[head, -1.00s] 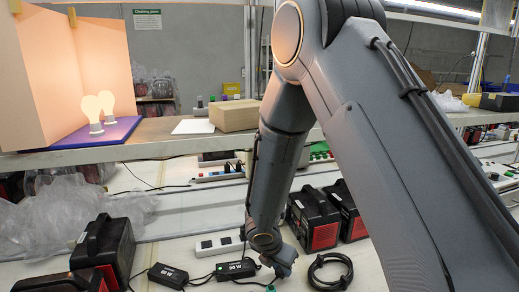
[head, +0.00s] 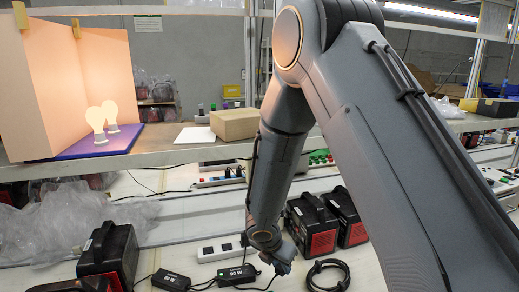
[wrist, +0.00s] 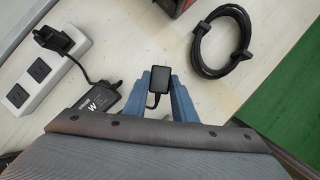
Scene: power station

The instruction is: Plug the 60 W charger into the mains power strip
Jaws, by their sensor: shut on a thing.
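My gripper (wrist: 160,85) is shut on a small black plug (wrist: 160,78), from which a thin cable runs down between the fingers. Which charger this cable belongs to cannot be told. The white power strip (head: 222,248) lies on the bench just left of my gripper; in the wrist view the strip (wrist: 38,85) is at the left, with bare sockets and a black plug (wrist: 58,38) at its far end. Two black chargers lie in front of the strip: the left one (head: 170,281) appears labelled 60 W, the right one (head: 237,274) 90 W. One charger (wrist: 97,98) shows in the wrist view.
A coiled black cable (wrist: 222,40) lies right of my gripper. Black-and-red power units (head: 312,225) stand behind it, and others (head: 107,255) stand at the left. A shelf (head: 150,152) with lamps and a cardboard box spans above. A green surface (wrist: 290,100) lies at the right.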

